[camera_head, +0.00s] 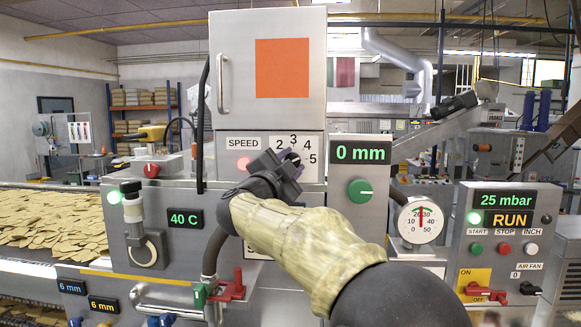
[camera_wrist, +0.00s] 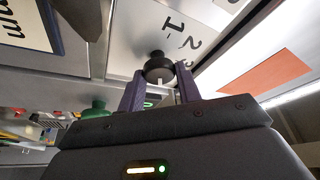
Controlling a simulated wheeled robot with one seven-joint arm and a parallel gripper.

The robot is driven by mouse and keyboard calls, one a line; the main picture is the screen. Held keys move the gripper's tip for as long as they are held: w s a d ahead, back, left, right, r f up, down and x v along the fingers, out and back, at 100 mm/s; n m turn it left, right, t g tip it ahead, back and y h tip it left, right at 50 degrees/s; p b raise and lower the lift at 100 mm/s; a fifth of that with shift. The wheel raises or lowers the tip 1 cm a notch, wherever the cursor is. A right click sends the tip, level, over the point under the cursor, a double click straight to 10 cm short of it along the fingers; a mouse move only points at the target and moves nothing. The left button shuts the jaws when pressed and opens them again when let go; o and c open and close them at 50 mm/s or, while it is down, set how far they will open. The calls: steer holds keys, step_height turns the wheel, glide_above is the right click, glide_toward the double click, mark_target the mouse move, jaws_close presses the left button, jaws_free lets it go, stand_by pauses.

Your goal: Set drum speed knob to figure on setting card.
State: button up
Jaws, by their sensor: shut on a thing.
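The drum speed knob is a black knob (camera_wrist: 158,66) on a pale panel marked SPEED (camera_head: 243,143). The scale figures 2, 3, 4 and 5 show around it in the head view, and 1, 2 and part of 3 in the wrist view. My gripper (camera_head: 283,166) is at the knob, its purple fingers on either side, shut on it; it also shows in the wrist view (camera_wrist: 160,88). My gripper hides most of the knob in the head view, so its pointed-to figure is unclear. I cannot make out a readable setting card; my arm covers part of the panel below.
A green knob (camera_head: 360,190) sits under a "0 mm" display (camera_head: 361,154) to the right. A dial gauge (camera_head: 420,220) and a button panel (camera_head: 505,235) stand farther right. Red and green valve handles (camera_head: 228,288) are below.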

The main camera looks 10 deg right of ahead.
steer(key=shift+r+m+g+y+p, duration=0.1)
steer(key=shift+m+g+y+p, duration=0.45)
steer(key=shift+m, duration=1.7)
steer(key=shift+f+m+g+y+p, duration=0.1)
steer(key=shift+m+g+y, duration=0.55)
steer(key=shift+m, duration=1.55)
steer(key=shift+r+m+g+y+p, duration=0.2)
steer(key=shift+m+g, duration=0.7)
steer(key=shift+m, duration=1.35)
steer(key=shift+f, duration=0.1)
steer(key=o, duration=1)
